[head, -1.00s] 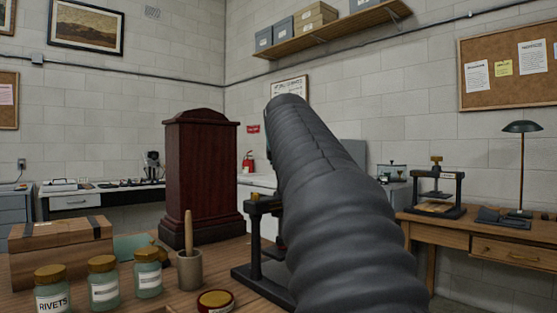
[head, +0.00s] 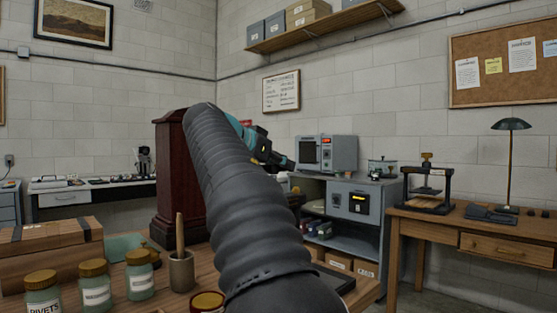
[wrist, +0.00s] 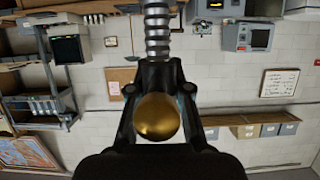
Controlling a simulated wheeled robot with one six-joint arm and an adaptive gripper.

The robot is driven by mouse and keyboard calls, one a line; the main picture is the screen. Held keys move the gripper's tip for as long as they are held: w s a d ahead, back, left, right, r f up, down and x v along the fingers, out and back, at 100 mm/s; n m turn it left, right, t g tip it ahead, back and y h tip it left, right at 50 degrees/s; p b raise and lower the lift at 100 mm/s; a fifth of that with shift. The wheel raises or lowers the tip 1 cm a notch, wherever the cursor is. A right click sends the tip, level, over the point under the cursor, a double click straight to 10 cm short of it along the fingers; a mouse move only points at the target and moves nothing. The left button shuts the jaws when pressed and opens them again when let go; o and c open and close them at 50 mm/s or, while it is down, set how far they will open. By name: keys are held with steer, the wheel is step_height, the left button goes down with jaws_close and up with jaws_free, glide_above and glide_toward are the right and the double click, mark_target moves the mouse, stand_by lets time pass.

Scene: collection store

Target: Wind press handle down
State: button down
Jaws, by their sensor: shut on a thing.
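In the wrist view a round gold knob (wrist: 157,117) sits between the black fingers of my gripper (wrist: 158,78), which is shut on the press handle. A ribbed silver screw (wrist: 157,30) stands in line beyond the fingers. In the head view my gripper (head: 272,157) is small, teal and black, at the far end of my arm. The dark base of the press (head: 335,278) shows at the right of my arm on the wooden table. My arm hides most of the press and the handle in the head view.
A tall dark red wooden case (head: 172,180) stands just left of my arm. A mortar with pestle (head: 181,268) and several lidded jars (head: 96,287) stand at the front left. A second press (head: 428,185) and a lamp (head: 511,125) stand on the right desk.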

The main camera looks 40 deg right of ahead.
steer(key=m+g, duration=0.2)
steer(key=s+m+g, duration=0.1)
steer(key=m+g, duration=0.1)
steer(key=g, duration=0.1)
steer(key=shift+f+m+p, duration=0.15)
steer(key=shift+m+p, duration=0.15)
steer(key=shift+s+g+y, duration=0.1)
steer(key=shift+g+y, duration=0.2)
steer(key=shift+g, duration=0.1)
steer(key=c, duration=1.3)
jaws_free()
steer(key=shift+o, duration=0.2)
